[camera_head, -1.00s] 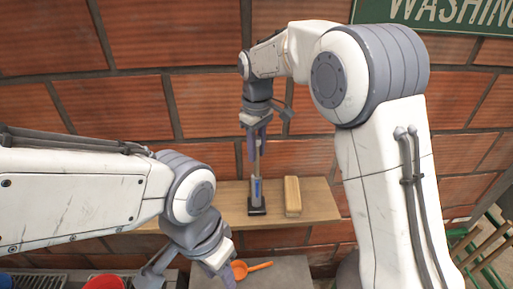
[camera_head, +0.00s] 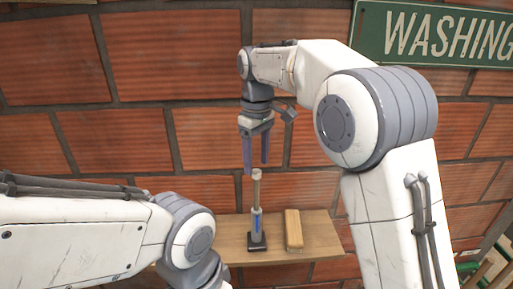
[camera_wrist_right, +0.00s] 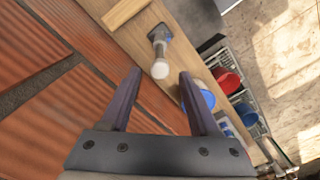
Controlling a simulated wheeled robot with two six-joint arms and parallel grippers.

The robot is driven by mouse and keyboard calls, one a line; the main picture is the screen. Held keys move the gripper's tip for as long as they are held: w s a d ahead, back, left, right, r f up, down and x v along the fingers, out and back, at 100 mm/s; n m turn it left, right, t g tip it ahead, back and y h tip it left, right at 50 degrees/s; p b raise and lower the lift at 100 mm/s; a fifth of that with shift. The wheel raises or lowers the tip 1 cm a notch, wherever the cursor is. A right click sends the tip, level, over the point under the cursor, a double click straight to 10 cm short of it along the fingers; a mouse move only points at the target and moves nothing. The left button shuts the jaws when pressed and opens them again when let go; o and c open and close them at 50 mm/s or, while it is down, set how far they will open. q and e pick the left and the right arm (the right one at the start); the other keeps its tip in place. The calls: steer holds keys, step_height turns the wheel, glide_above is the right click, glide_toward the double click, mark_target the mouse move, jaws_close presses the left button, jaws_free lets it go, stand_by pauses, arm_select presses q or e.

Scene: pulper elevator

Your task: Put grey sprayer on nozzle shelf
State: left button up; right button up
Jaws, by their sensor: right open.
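The grey sprayer (camera_head: 257,228) stands upright on its dark base on a wooden shelf (camera_head: 322,236) against the brick wall. It has a blue mark on its body and a pale top. My right gripper (camera_head: 257,167) is open and empty just above the sprayer, pointing down. In the right wrist view the sprayer (camera_wrist_right: 161,51) shows beyond the open fingertips (camera_wrist_right: 160,73), apart from them. My left arm enters from the left, and its gripper is cut off below the frame.
A wooden-backed brush or block (camera_head: 293,230) lies right of the sprayer on the shelf. A green sign (camera_head: 440,35) hangs on the wall at upper right. The right wrist view shows a red bowl (camera_wrist_right: 228,80) and a blue round thing (camera_wrist_right: 200,98).

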steer(key=shift+r, duration=2.4)
steer(key=s+a+f, duration=0.2)
steer(key=s+f, duration=0.1)
steer(key=s, duration=0.5)
steer(key=s+a+f, duration=0.1)
steer(key=s+f, duration=0.2)
steer(key=s, duration=0.5)
steer(key=s+d+f, duration=0.2)
steer(key=s+f, duration=0.2)
steer(key=s, duration=0.3)
steer(key=s+d+f+m+y, duration=0.1)
steer(key=s+d+f, duration=0.1)
steer(key=s+f, duration=0.3)
steer(key=s, duration=0.2)
steer(key=shift+s+f+m, duration=0.2)
steer(key=shift+s+m, duration=0.1)
steer(key=shift+s, duration=0.1)
steer(key=shift+f, duration=0.1)
